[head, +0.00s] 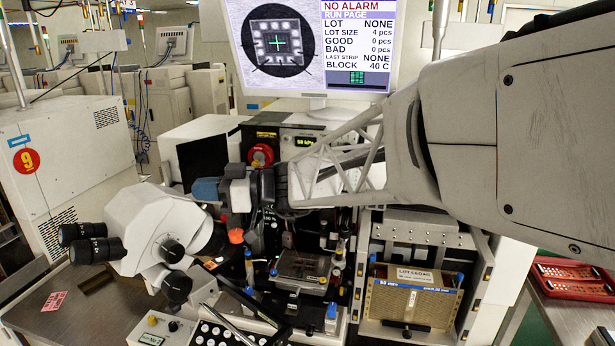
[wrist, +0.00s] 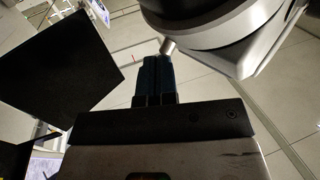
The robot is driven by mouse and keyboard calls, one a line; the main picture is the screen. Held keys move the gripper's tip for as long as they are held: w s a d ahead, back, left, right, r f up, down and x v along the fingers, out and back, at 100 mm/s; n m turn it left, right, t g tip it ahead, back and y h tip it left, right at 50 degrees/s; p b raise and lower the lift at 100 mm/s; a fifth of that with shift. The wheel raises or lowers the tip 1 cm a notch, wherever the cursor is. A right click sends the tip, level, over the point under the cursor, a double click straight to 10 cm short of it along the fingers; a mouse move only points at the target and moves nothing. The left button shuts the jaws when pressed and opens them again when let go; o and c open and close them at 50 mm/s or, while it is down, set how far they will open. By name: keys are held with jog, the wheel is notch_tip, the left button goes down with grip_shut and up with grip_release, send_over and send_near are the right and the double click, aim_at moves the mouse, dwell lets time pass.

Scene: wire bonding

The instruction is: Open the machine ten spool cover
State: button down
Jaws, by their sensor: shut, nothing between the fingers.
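My gripper (head: 203,190) reaches in from the right, in front of the machine, with its blue fingertips pointing left toward the microscope (head: 160,235). In the wrist view the blue fingers (wrist: 155,75) are together and hold nothing. A flat black square panel (head: 203,160) stands by the white housing just behind the fingertips. A large dark panel (wrist: 70,65) shows left of the fingers in the wrist view, with a visible gap between. I cannot tell for sure whether this panel is the spool cover. My gripper and arm hide part of the machine front.
The microscope's pale round body (wrist: 225,30) is very near the fingertips in the wrist view. A red round knob (head: 261,154) sits just above my gripper. The monitor (head: 315,48) stands behind.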

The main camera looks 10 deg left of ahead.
jog(key=shift+s+d, duration=0.5)
jog(key=shift+d, duration=0.25)
jog(key=s+d+f+m+t+h, duration=0.2)
jog(key=s+d+f+m+h, duration=0.2)
jog(key=d, duration=1.2)
jog(key=s+d+f+m+t+h, duration=0.3)
jog(key=s+d+m+h, duration=0.3)
jog(key=d, duration=1.1)
jog(key=s+d+f+m+t+h, duration=0.2)
jog(key=s+d+f+m+h, duration=0.3)
jog(key=d+m, duration=0.6)
jog(key=s+d+h, duration=0.1)
jog(key=d+h, duration=0.1)
jog(key=d, duration=0.4)
jog(key=shift+t+h, duration=0.3)
jog(key=c, duration=1.8)
grip_release()
jog(key=shift+c, duration=0.2)
